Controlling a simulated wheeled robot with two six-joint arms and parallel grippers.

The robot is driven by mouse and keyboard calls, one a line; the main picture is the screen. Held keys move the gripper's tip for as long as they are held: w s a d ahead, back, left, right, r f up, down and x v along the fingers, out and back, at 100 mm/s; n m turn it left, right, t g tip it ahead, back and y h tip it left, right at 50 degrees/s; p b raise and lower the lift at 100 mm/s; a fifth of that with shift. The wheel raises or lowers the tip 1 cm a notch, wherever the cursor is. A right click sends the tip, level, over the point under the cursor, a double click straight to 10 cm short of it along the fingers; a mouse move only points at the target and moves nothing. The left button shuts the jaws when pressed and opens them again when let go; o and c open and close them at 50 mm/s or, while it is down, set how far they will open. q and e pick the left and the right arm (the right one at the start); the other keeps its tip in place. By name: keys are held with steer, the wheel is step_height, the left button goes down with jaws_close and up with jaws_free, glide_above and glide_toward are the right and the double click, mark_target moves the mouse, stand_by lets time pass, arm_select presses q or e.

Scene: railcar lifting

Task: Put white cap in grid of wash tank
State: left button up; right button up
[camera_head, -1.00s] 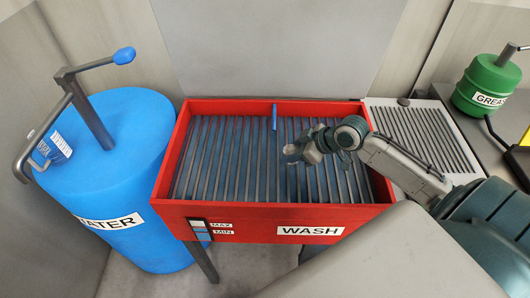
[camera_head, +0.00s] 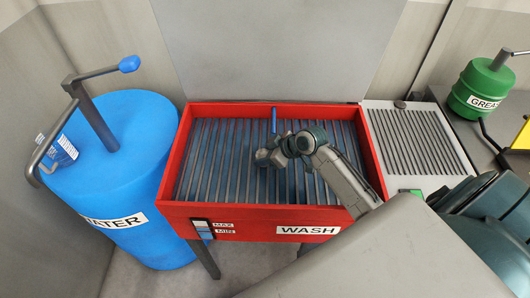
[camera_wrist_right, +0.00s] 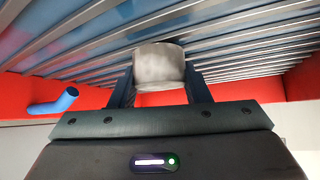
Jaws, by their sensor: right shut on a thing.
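The red wash tank (camera_head: 258,222) has a slatted grid (camera_head: 215,165) across its open top. My right gripper (camera_head: 266,157) is over the middle of the grid. In the right wrist view, my right gripper (camera_wrist_right: 160,85) is shut on the white cap (camera_wrist_right: 158,66), a short whitish cylinder held between the two fingers. The grid slats (camera_wrist_right: 230,40) show beyond the cap. I cannot tell whether the cap touches the slats. My left gripper is not in view.
A blue water barrel (camera_head: 130,180) with a lever stands left of the tank. A slatted tray (camera_head: 415,140) and green grease can (camera_head: 485,85) are at right.

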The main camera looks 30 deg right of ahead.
steer(key=shift+f, duration=0.25)
steer(key=o, duration=1)
steer(key=shift+r, duration=0.25)
steer(key=shift+s+d, duration=0.15)
steer(key=shift+d, duration=0.05)
steer(key=shift+b+v, duration=1.1)
steer(key=shift+v, duration=4.7)
steer(key=shift+a, duration=0.15)
